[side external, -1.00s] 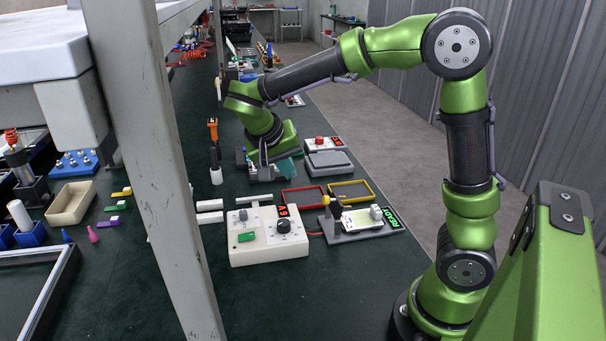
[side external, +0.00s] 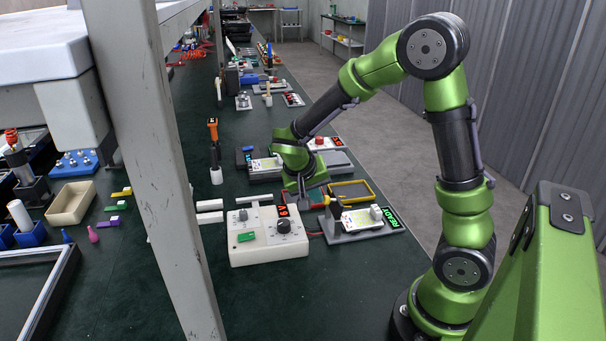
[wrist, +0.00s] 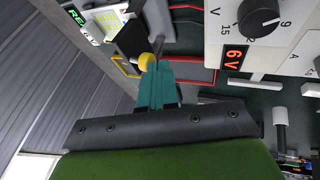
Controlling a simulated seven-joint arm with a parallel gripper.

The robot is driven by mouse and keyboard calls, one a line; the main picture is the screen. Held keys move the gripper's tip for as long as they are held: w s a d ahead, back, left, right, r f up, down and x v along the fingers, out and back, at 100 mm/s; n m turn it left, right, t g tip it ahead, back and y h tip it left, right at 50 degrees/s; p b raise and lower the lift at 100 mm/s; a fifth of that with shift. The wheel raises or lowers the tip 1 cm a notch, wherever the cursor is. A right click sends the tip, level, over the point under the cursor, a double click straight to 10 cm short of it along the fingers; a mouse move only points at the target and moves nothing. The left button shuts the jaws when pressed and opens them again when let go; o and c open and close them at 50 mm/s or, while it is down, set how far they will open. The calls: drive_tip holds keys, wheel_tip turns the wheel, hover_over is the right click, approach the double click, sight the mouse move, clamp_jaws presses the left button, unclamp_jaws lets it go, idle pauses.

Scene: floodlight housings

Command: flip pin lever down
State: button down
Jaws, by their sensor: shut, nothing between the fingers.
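The test fixture (side external: 352,232) is a grey base with a lit green READY display, beside the white power box. Its pin lever, a dark upright part with a yellow knob (wrist: 147,61), stands at the fixture's left end in the side view, seemingly raised. My gripper (wrist: 158,66) has teal fingers, shut and empty, with their tips close beside the yellow knob in the wrist view. I cannot tell whether they touch it. In the side view my gripper (side external: 314,197) is low, just left of the lever and over the red-framed tray; its fingertips are hard to make out.
The white power box (side external: 268,240) with a dial and a red 6 V display stands left of the fixture. A red tray (wrist: 196,75) and a yellow tray (side external: 351,190) lie behind. An orange-handled tool (side external: 213,130) stands upright farther left. The front bench is clear.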

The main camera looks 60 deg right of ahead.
drive_tip(key=shift+s+d+r+t+y, duration=0.2)
drive_tip(key=shift+s+d+t+y, duration=0.1)
drive_tip(key=shift+s+d, duration=0.05)
idle(0.6)
drive_tip(key=s+d+m+t+y, duration=0.1)
drive_tip(key=s+d+t+y, duration=0.1)
drive_tip(key=s+d, duration=0.4)
drive_tip(key=shift+s+d, duration=0.15)
idle(0.6)
drive_tip(key=shift+r, duration=0.75)
